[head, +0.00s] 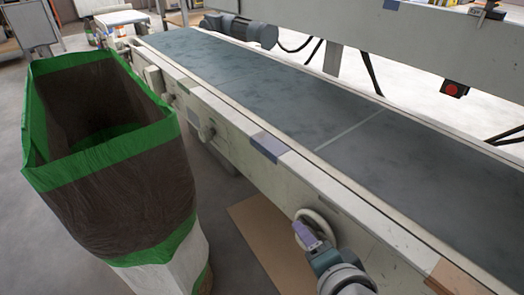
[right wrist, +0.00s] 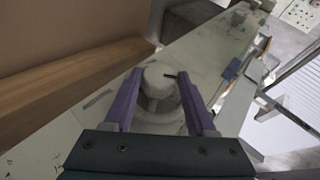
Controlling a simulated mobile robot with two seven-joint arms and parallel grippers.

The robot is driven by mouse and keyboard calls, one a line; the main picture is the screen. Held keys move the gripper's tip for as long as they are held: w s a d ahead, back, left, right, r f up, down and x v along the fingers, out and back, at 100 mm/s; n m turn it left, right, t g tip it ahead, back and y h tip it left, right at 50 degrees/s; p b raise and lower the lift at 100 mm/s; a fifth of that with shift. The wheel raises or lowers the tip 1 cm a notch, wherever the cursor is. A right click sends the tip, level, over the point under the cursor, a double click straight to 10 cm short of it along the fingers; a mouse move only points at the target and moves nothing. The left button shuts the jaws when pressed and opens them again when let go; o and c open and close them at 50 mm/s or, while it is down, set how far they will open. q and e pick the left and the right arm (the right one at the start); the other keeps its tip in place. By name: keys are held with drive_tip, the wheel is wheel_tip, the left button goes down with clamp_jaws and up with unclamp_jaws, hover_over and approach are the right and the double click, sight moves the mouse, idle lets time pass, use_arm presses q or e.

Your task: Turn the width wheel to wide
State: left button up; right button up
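The width wheel (head: 318,226) is a pale handwheel on the near side of the conveyor frame, at the lower middle right of the head view. My right gripper (head: 306,234), with purple fingers, is at the wheel and covers part of it. In the right wrist view the wheel (right wrist: 162,92) shows between the two spread fingers of my right gripper (right wrist: 160,88), with a small dark mark near its top. The fingers look open, with a narrow gap beside the wheel; contact is not clear. No wide or narrow marking is readable. My left gripper is not in view.
A large open bag with green edges (head: 110,163) stands at the left. The conveyor belt (head: 255,82) runs behind the frame, which carries small knobs (head: 207,130). A red button (head: 453,89) hangs at the upper right. A brown board (head: 262,235) lies below the frame.

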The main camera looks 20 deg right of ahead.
drive_tip(key=o, duration=0.3)
drive_tip(key=shift+o, duration=0.2)
drive_tip(key=p+v, duration=0.6)
drive_tip(key=v, duration=0.4)
